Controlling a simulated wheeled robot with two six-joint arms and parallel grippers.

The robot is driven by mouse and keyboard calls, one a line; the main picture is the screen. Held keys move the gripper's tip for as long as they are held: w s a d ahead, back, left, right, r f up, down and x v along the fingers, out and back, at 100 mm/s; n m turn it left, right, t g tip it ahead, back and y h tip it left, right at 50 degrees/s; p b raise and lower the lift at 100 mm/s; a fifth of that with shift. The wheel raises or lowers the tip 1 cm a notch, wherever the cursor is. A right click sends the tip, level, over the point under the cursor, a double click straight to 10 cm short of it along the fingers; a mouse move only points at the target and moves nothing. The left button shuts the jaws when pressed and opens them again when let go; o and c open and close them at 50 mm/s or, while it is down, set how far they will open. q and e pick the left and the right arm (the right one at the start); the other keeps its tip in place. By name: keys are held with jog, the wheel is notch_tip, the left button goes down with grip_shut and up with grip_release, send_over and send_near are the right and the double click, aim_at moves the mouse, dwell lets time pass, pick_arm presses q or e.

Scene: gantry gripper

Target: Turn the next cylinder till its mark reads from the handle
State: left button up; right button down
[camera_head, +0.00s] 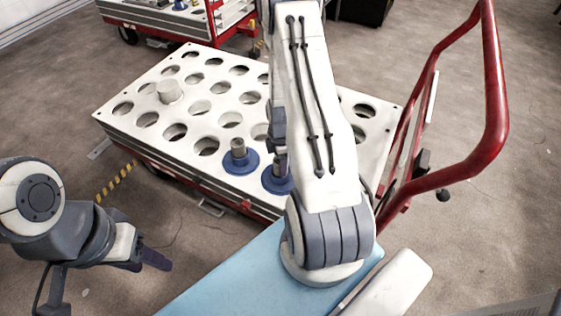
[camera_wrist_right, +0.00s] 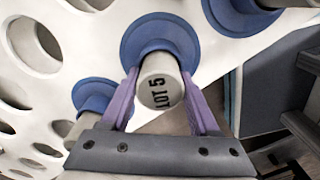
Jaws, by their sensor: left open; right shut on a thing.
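In the right wrist view a grey cylinder (camera_wrist_right: 160,85) with a blue collar (camera_wrist_right: 150,35) stands in a hole of the white plate. Its end face carries the dark mark "LOT 5", which runs sideways, bottom to top, in that view. My right gripper (camera_wrist_right: 160,76) is shut on this cylinder, one purple finger on each side. Two blue-collared cylinders (camera_head: 238,152) (camera_head: 277,180) show beside the arm, the second partly covered. My left gripper (camera_head: 146,262) is open and empty, apart from the trolley. The red handle (camera_head: 492,95) rises at the right.
The trolley's white top (camera_head: 225,104) has rows of open holes, with a plain pale cylinder (camera_head: 168,91) at its left. More blue collars (camera_wrist_right: 93,95) flank the gripped cylinder. Another trolley (camera_head: 170,18) stands behind.

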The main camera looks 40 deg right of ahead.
jog(key=shift+n, duration=1)
jog(key=shift+r+p, duration=0.1)
jog(key=shift+p, duration=0.2)
jog(key=shift+n, duration=0.6)
jog(key=shift+n+p, duration=0.45)
jog(key=shift+n, duration=0.45)
jog(key=shift+c, duration=0.2)
grip_release()
